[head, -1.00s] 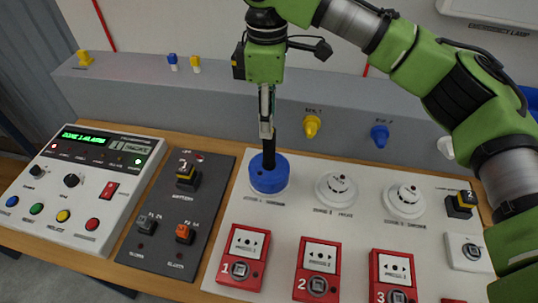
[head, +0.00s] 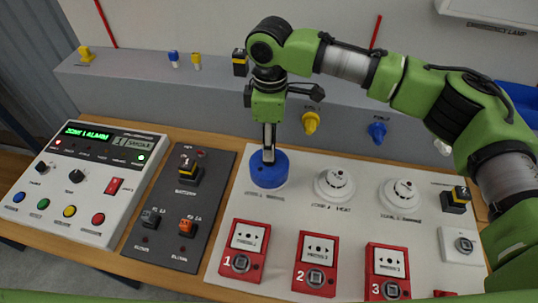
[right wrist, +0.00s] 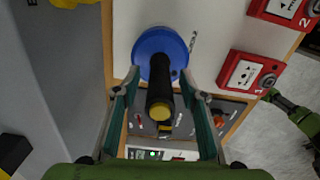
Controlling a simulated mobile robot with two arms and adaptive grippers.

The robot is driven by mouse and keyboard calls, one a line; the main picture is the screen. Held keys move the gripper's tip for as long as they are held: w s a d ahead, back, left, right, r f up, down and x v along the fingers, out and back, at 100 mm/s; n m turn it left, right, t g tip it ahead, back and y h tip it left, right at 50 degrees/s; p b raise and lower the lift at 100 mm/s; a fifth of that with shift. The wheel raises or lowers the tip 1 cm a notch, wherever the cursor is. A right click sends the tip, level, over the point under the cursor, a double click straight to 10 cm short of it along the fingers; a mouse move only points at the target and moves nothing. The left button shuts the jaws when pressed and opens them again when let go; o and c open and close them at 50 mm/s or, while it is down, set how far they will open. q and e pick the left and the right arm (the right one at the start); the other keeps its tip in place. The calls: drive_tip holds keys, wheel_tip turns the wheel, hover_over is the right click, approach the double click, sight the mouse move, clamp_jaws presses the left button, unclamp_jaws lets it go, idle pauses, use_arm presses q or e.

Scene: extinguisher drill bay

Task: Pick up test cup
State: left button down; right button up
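The test cup is a blue round cup (head: 268,172) with an upright black handle. It stands on the white board at the left end of the detector row. In the right wrist view the cup (right wrist: 160,48) shows behind its black handle (right wrist: 160,92), which has a yellow end. My right gripper (head: 268,157) is above the cup, pointing down. In the right wrist view its two fingers (right wrist: 163,105) are apart, one on each side of the handle, with gaps visible. My left gripper's fingers are not in view; a green arm part shows at that view's right edge.
Two white detectors (head: 334,184) (head: 401,195) stand right of the cup. Red call points (head: 243,249) (head: 315,263) (head: 388,272) line the front. A dark switch panel (head: 180,210) and an alarm panel (head: 84,186) lie left. A grey ledge (head: 220,102) runs behind.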

clamp_jaws()
drive_tip(key=shift+r, duration=0.1)
